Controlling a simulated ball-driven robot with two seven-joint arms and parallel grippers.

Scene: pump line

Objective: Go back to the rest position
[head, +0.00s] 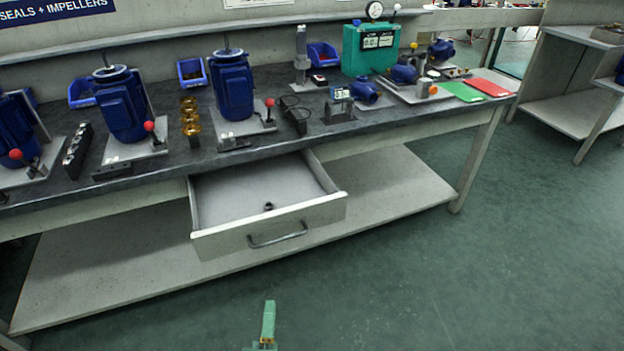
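My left gripper (267,327) shows at the bottom edge of the head view, as a narrow green finger pointing up the picture. It is over the green floor, in front of the bench and apart from it. Nothing is seen held at its visible tip. Most of the gripper is below the frame edge, so its opening cannot be judged. My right gripper is not in view. A drawer (275,236) in the bench stands pulled out, with a small dark piece (268,206) lying inside.
The workbench (310,140) carries blue pump units, brass rings (189,120), blue bins (192,72) and a green test box (370,48). A lower shelf (390,200) runs beneath. The floor (480,260) in front and to the right is clear. Shelving (575,114) stands at right.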

